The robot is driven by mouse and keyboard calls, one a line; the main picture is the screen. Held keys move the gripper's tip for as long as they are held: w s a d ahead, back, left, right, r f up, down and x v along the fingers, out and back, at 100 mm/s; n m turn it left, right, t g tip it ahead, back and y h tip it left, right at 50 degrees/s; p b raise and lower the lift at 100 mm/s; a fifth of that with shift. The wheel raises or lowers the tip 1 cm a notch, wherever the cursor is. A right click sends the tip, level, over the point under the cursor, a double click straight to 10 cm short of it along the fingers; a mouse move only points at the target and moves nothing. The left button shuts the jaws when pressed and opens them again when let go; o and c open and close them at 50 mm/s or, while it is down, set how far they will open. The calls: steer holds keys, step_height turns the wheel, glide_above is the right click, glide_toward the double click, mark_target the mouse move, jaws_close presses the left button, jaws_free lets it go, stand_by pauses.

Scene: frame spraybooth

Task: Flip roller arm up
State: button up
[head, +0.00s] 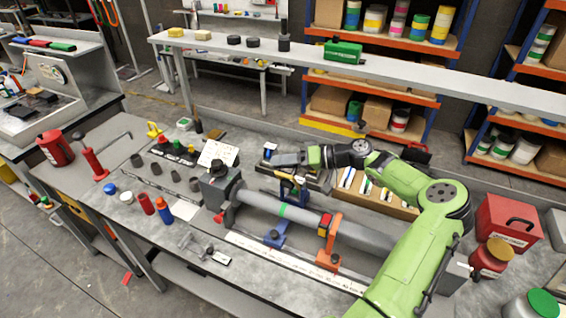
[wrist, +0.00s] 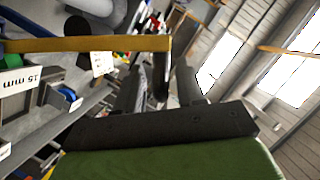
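A grey frame tube (head: 300,213) lies across the bench, held at its left end by a dark clamp block (head: 218,186). A dark blue upright bracket (head: 292,190) stands behind the tube, a blue stand (head: 274,236) is in front, and an orange stand (head: 331,240) crosses it at right. I cannot tell for sure which of these is the roller arm. My gripper (head: 284,159) is above and behind the tube, pointing left, near the dark blue bracket. In the wrist view my gripper's dark fingers (wrist: 160,88) are apart; nothing is clearly held.
An overhead shelf (head: 400,85) runs behind my arm. A tray of parts (head: 372,196) lies under my forearm. Bottles (head: 155,206) and dark cups stand on the left of the bench. In the wrist view a brown-yellow bar (wrist: 85,45) crosses near the fingers.

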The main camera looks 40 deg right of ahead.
steer(key=shift+s, duration=0.1)
steer(key=v, duration=1.5)
steer(key=shift+s+d+r, duration=0.2)
